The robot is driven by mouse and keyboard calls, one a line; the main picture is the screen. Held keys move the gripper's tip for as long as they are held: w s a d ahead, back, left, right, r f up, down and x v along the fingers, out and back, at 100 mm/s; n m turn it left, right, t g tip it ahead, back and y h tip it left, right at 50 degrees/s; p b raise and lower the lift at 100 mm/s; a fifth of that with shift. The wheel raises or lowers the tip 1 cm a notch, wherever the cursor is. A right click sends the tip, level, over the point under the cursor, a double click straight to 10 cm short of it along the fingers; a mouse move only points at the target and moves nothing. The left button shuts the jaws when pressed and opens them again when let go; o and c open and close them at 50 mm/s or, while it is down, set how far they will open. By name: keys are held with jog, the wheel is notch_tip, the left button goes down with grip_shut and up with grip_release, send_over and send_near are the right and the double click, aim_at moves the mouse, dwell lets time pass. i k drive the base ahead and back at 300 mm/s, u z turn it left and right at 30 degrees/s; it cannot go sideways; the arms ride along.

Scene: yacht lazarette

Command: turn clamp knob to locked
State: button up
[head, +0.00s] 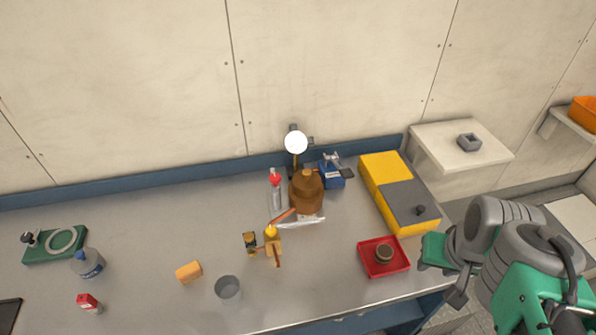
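No part is clearly marked as the clamp knob. A green plate (56,245) at the far left carries a pale ring (63,240) and a small dark knob (28,238) at its corner. A small blue vise-like device (332,177) with grey metal on top and a dark flat piece at its side stands at the back of the bench. Any lock marking is too small to read. My gripper (450,272) is at the right, beyond the bench's right end and apart from both. My arm partly hides it, and its fingers do not show clearly.
The grey bench (150,235) holds a brown pot-like object (306,192), a yellow box (384,169) with grey lid, a red tray (370,267), a brass fitting (272,242), a grey cup (228,290), a sponge (188,272) and a bottle (88,263). Its left-middle is mostly clear.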

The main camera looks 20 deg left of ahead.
aim_at(274, 178)
jog(key=k, duration=0.5)
jog(key=u, duration=1.05)
jog(key=i, duration=0.5)
jog(key=z, duration=0.05)
